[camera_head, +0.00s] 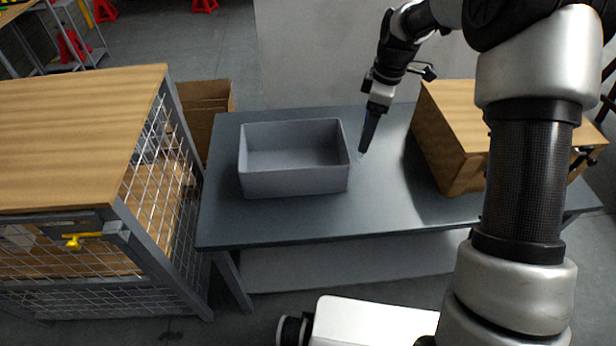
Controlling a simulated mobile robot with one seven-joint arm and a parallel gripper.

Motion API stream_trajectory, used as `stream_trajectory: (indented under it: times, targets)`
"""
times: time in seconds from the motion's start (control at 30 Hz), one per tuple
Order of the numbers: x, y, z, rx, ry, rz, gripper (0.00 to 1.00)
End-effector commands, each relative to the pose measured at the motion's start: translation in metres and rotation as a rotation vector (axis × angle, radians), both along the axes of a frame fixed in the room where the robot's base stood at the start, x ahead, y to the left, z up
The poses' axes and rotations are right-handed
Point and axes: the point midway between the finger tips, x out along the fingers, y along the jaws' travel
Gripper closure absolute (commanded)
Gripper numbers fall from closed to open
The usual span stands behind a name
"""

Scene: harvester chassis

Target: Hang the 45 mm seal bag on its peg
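My gripper (363,150) points down over the dark table, just right of the grey bin. Its dark fingers look close together, but they are too small to tell whether they are open or shut. A faint pale patch shows at the fingertips, and I cannot tell whether it is a bag or a reflection. I cannot make out the 45 mm seal bag or its peg anywhere in this view.
The open grey bin (292,181) looks empty on the dark table (330,222). A wooden box (462,110) stands on the table's right. A wood-topped mesh cage (80,110) with a yellow handle (85,238) stands left. A cardboard box (205,105) is behind. The table's front is clear.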

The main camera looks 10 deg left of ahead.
Motion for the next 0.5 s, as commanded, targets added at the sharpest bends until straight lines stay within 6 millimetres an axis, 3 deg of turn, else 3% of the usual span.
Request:
stream_trajectory:
  times: [0.1,0.27,0.37,0.5]
  targets:
    - [0.013,0.013,0.016,0.005,-0.014,0.232,0.47]
    - [0.014,0.019,0.033,0.009,-0.012,0.385,0.47]
    - [0.014,0.02,0.021,0.009,-0.008,0.407,0.47]
    - [0.013,0.019,-0.016,0.009,-0.006,0.404,0.47]
